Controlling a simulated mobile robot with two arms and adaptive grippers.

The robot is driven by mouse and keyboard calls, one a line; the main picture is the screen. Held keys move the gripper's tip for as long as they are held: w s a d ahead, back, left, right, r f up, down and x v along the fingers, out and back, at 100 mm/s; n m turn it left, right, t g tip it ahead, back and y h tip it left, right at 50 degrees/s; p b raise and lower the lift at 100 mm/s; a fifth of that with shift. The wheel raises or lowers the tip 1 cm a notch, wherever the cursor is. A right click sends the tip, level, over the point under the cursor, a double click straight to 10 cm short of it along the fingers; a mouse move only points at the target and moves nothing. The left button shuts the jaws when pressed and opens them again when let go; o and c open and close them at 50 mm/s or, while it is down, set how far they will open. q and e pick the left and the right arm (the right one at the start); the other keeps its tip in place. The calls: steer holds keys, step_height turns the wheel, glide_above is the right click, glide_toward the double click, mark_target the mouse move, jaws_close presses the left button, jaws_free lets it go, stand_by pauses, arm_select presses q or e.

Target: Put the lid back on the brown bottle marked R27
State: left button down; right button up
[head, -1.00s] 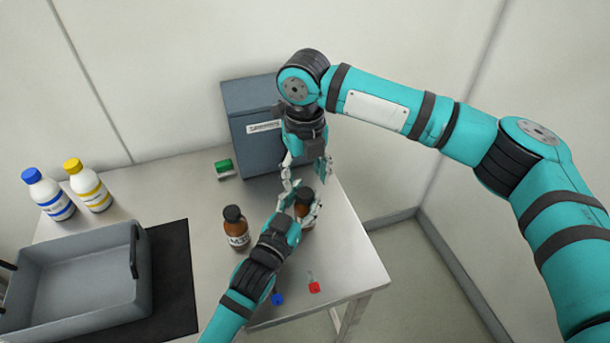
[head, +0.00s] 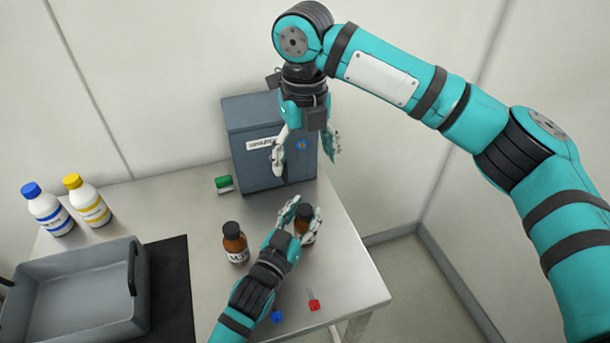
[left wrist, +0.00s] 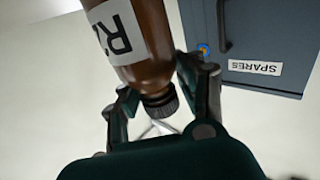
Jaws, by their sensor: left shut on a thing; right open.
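The brown bottle (head: 307,229) stands near the right part of the table with a black lid (head: 304,211) on its top. In the left wrist view the bottle (left wrist: 150,60) shows a white label starting "R2", the rest cut off, and the black lid (left wrist: 160,101) sits on its neck. My left gripper (head: 300,224) is shut on this bottle, its fingers on both sides. My right gripper (head: 305,155) is open and empty, above and behind the bottle, in front of the grey cabinet.
A second brown bottle (head: 235,242) with a black lid stands just left. A grey cabinet (head: 252,168) marked SPARES is behind. A green-and-white item (head: 224,184), small blue (head: 277,317) and red (head: 314,305) pieces, two white bottles (head: 48,212) (head: 88,203) and a grey tray (head: 72,262) are around.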

arm_select(q)
steer(key=shift+s+f, duration=0.1)
steer(key=shift+f, duration=0.35)
arm_select(e)
steer(key=shift+r, duration=1.35)
arm_select(q)
steer(key=c, duration=1)
jaws_free()
steer(key=shift+c, duration=0.2)
steer(key=o, duration=0.4)
steer(key=shift+r, duration=0.15)
steer(key=shift+c, duration=0.2)
steer(key=shift+r, duration=0.1)
steer(key=v, duration=1.1)
steer(key=shift+s+a, duration=0.25)
steer(key=shift+s, duration=0.1)
